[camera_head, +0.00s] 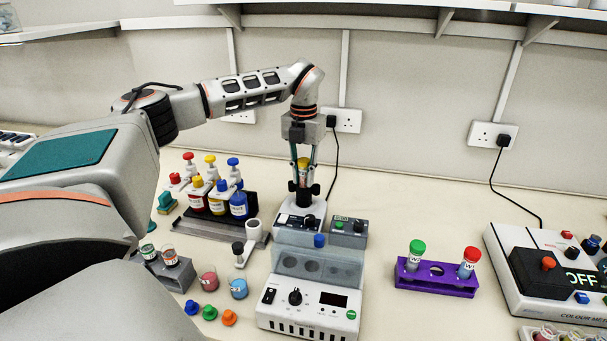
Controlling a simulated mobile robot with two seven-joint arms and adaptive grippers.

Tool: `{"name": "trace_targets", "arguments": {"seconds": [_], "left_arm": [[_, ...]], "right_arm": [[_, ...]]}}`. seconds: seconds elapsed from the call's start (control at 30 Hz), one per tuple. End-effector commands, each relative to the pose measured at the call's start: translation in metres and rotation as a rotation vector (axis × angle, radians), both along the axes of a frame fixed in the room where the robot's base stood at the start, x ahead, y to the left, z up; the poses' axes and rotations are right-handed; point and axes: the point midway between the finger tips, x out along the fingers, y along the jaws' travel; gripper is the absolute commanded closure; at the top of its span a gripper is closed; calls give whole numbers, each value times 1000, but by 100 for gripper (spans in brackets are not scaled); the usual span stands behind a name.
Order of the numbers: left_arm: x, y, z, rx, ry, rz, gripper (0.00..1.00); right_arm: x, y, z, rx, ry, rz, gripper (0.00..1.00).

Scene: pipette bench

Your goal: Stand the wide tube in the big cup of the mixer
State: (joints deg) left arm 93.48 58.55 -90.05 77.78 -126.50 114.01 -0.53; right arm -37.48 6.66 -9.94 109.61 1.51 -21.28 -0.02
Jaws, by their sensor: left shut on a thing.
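My left gripper (303,170) comes down from above and is shut on a narrow upright thing with a yellow-orange upper part, which I take to be the wide tube (303,162). The mixer (297,222) is a white and grey unit with a dark knob. Its black cup (303,198) is directly below the gripper. The tube's lower end is at the cup, hidden by the fingers and dark parts; I cannot tell whether it is inside. My right gripper is not in view.
A white device with a display (309,309) stands in front of the mixer. A purple rack (435,279) holds a green-capped and a red-capped tube. A colour meter (519,297) is at right. Dropper bottles (217,200) stand at left. Small beakers and loose caps lie front left.

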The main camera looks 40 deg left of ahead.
Motion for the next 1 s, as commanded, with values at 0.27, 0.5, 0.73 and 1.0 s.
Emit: {"name": "trace_targets", "arguments": {"seconds": [0.27, 0.5, 0.73, 1.0], "left_arm": [[0, 0, 0, 0, 0, 0, 62], [1, 0, 4, 1, -2, 1, 62], [1, 0, 39, 2, -6, 1, 62], [1, 0, 93, 0, -4, 1, 62]], "right_arm": [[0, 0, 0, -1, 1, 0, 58], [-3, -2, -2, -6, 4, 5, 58], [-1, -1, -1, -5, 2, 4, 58], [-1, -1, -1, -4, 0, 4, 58]]}}
